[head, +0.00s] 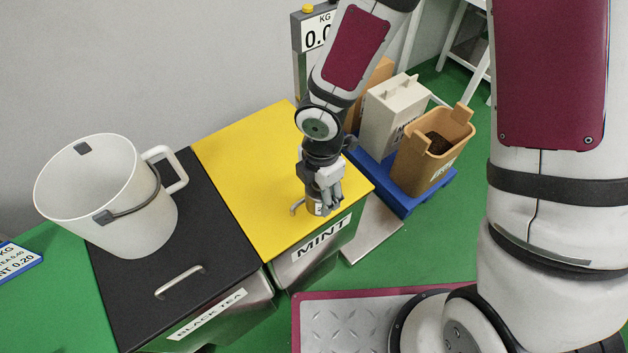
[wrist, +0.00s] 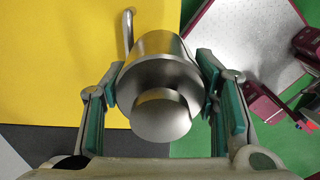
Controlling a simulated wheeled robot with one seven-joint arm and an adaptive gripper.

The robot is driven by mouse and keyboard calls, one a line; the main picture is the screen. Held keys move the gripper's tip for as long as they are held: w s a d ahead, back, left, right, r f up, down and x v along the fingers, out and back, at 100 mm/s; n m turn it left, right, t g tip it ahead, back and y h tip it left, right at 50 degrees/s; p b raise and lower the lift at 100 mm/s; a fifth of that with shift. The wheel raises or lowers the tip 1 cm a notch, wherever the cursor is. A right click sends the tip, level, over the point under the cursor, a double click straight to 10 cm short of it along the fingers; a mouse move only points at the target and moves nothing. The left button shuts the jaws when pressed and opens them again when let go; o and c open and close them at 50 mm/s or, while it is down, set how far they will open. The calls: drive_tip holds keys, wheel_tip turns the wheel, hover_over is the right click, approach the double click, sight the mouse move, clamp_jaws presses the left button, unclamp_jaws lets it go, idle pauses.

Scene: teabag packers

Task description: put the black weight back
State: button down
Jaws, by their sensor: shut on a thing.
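My gripper (head: 325,196) is shut on a silver metal weight (head: 313,209), over the front of the yellow MINT lid (head: 250,165). In the wrist view, the weight (wrist: 158,68) is a shiny cylinder with a round knob, and my gripper's two teal-padded fingers (wrist: 160,85) press its sides. The weight looks steel-coloured rather than black. Its label in the head view is too small to read. I cannot tell whether its base touches the lid. The MINT lid's handle (wrist: 127,30) is just beside the weight. No other weight is visible.
A white jug (head: 140,220) stands on the black BLACK TEA lid (head: 222,250), left of the yellow lid. A scale display (head: 316,34) is behind. A blue pallet (head: 405,203) with a tan bin (head: 425,165) and a white box (head: 385,112) lies right.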

drive_tip(key=w+a, duration=0.1)
drive_tip(key=w, duration=0.3)
drive_tip(key=w+a, duration=0.1)
drive_tip(key=w, duration=0.4)
drive_tip(key=w+a+f, duration=0.1)
drive_tip(key=w+a, duration=0.1)
drive_tip(key=w, duration=0.2)
drive_tip(key=shift+w+p, duration=0.35)
drive_tip(key=shift+w, duration=0.05)
drive_tip(key=shift+f+p, duration=0.4)
drive_tip(key=shift+f, duration=1.4)
drive_tip(key=shift+f, duration=0.1)
drive_tip(key=c, duration=0.6)
unclamp_jaws()
drive_tip(key=shift+d+f, duration=0.1)
wheel_tip(320, 180, up, 12)
drive_tip(key=shift+r+b, duration=0.1)
drive_tip(key=shift+b, duration=0.65)
drive_tip(key=shift+r, duration=0.1)
